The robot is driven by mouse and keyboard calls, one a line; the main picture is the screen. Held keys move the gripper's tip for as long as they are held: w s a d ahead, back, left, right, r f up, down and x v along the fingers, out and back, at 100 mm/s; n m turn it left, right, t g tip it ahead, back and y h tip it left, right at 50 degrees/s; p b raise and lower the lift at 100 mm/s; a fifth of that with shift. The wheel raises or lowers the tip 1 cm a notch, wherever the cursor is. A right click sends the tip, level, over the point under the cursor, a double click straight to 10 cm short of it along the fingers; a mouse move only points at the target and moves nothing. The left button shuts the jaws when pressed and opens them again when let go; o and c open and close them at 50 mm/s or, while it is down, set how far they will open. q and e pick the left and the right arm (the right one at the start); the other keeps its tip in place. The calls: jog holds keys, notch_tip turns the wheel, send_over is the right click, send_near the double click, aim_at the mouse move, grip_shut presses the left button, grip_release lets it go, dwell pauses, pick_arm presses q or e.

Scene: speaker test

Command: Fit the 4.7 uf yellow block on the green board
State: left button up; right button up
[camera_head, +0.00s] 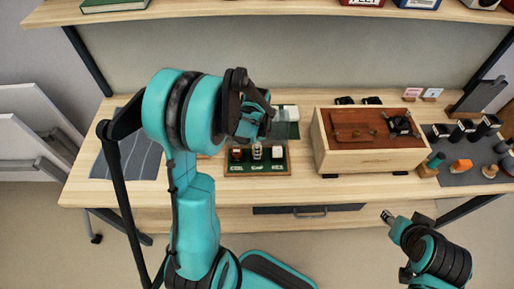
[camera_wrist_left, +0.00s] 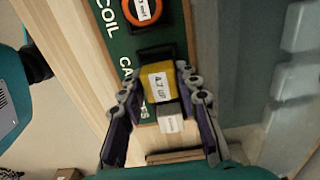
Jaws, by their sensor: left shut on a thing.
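The yellow block (camera_wrist_left: 158,76), labelled 4.7 UF, is between the fingers of my left gripper (camera_wrist_left: 157,88) in the left wrist view. The gripper is shut on it. The green board (camera_wrist_left: 118,45) lies beneath, with white lettering and a black holder (camera_wrist_left: 155,53) right by the block. I cannot tell whether the block is seated. In the head view the green board (camera_head: 232,169) is on the table, and my left gripper (camera_head: 262,122) is over its back part; the yellow block is not discernible there. My right gripper (camera_head: 389,216) is low at the right, its opening unclear.
An orange ring coil (camera_wrist_left: 141,10) sits on the board, and a small pale labelled block (camera_wrist_left: 170,120) is beside the yellow one. A wooden box (camera_head: 370,161) stands right of the board. A dark mat (camera_head: 470,176) with several parts lies farther right.

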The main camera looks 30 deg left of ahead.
pick_arm(q)
jog(key=shift+f+b, duration=0.8)
jog(key=shift+b, duration=0.1)
dwell(1.7)
jog(key=o, duration=1.1)
notch_tip(320, 180, up, 12)
jog(key=shift+r, duration=0.1)
jog(key=s+d+r+n+t, duration=0.1)
jog(key=s+d+n+t, duration=0.1)
jog(key=s+d+n, duration=0.1)
jog(key=s+d+r+n+t, duration=0.1)
jog(key=s+d+n+t, duration=0.1)
jog(key=s+d+n, duration=0.2)
jog(key=s+d+r+n+t, duration=0.1)
jog(key=s+d+n+t, duration=0.2)
jog(key=s+n, duration=0.1)
jog(key=shift+d+r+n, duration=0.3)
jog(key=shift+r, duration=0.1)
